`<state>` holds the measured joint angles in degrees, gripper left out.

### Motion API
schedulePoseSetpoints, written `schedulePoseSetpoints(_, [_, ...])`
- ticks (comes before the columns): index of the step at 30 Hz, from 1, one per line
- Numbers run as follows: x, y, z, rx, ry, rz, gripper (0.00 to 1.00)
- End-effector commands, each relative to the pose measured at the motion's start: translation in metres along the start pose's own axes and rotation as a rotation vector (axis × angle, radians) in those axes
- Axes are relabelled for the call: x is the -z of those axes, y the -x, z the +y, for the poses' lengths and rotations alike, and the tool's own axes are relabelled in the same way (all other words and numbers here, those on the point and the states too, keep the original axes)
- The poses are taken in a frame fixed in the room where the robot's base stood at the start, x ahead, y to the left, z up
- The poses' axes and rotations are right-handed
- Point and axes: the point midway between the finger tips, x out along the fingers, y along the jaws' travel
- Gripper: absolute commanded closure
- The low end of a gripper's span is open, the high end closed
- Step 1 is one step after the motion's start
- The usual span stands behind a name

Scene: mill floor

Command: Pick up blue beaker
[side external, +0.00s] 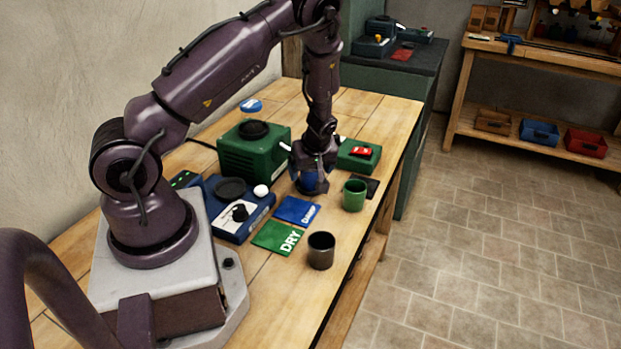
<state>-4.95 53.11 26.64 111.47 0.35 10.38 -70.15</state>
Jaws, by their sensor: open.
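The blue beaker (309,183) is mostly hidden behind and between the fingers of my gripper (312,178), near the middle of the bench. My gripper points down and is open. Its fingers are at the beaker's sides, but I cannot tell whether they touch it. The beaker's base and how it stands are hard to make out.
A green beaker (354,195) stands close to the right and a dark grey beaker (321,251) nearer the front. Blue (297,210) and green (278,237) labelled cards lie flat. A blue device (237,213), a green machine (243,159) and a green switch box (359,164) crowd around.

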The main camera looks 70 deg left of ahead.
Motion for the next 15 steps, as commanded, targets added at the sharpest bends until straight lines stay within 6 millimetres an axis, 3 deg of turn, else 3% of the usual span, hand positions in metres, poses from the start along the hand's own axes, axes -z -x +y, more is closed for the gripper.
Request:
schedulePoseSetpoints(8, [-0.0004,-0.0034,0.0,0.0,-0.001,-0.001,0.18])
schedulePoseSetpoints(15, [-0.0003,-0.0032,0.0,0.0,-0.001,-0.001,0.73])
